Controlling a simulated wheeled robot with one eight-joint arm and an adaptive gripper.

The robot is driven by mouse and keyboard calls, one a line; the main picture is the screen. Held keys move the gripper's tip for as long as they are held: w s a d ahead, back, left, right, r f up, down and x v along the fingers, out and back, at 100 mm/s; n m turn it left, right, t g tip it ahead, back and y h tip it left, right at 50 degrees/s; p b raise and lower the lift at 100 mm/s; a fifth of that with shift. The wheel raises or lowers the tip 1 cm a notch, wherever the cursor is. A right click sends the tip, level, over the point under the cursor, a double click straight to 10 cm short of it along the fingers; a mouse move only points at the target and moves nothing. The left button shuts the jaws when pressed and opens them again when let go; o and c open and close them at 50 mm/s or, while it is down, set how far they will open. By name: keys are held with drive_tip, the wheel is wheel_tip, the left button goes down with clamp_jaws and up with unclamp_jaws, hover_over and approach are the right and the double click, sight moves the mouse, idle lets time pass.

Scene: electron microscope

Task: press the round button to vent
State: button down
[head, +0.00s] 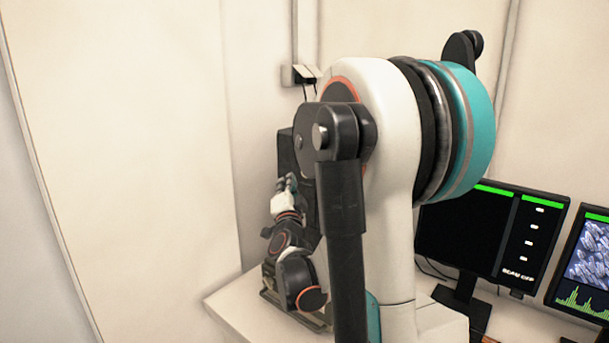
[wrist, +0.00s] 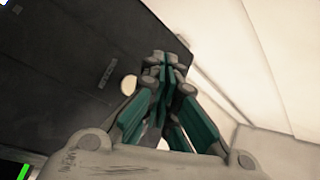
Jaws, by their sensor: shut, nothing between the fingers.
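A pale round button (wrist: 128,86) shows on a dark panel (wrist: 60,60) in the wrist view, just left of my fingers and partly behind them. A small grey label sits on the panel above and left of the button. My gripper (wrist: 164,66) is shut and empty, its teal-padded fingers together over the panel's right part. I cannot tell whether the tips touch the panel. In the head view my gripper (head: 287,183) is small, beside a dark upright panel (head: 284,150) partly hidden by my arm. The button cannot be made out there.
A white table (head: 233,300) is below my gripper. A black monitor (head: 490,240) and a second monitor (head: 590,265) stand at the right. A pale wall (head: 130,150) fills the left, with open room in front. My arm hides much of the middle.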

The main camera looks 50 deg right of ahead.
drive_tip(key=shift+s+a, duration=0.1)
drive_tip(key=shift+a, duration=0.95)
